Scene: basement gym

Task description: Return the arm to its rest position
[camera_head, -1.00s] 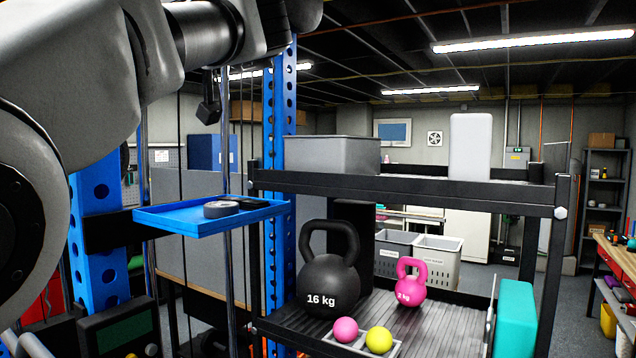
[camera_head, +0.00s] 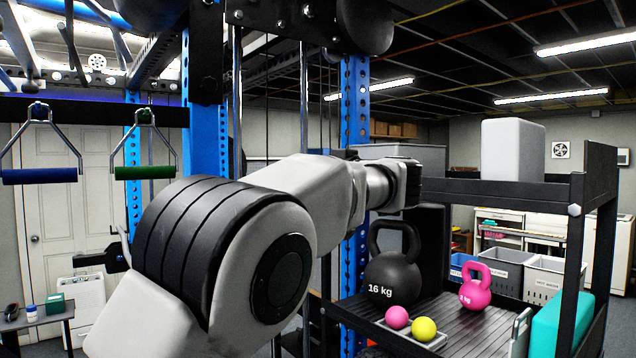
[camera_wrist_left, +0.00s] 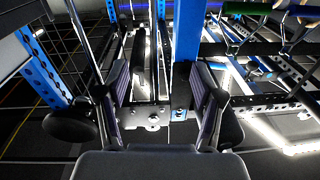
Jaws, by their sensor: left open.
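My left arm (camera_head: 250,245) comes in from the lower left in the head view and crosses the middle of the picture. Its wrist (camera_head: 385,185) lies in front of the shelf rack's left side, above the black kettlebell. The fingers cannot be made out there. In the left wrist view my left gripper (camera_wrist_left: 160,88) is open, with its two fingers well apart and nothing held between them. Behind the fingers are rack bars and a blue post. My right gripper is in neither view.
A black 16 kg kettlebell (camera_head: 390,278), a pink kettlebell (camera_head: 476,290), a pink ball (camera_head: 397,317) and a yellow ball (camera_head: 424,329) are on the lower shelf. Blue (camera_head: 40,176) and green (camera_head: 145,173) cable handles hang at left. A blue post (camera_head: 355,100) stands behind the arm.

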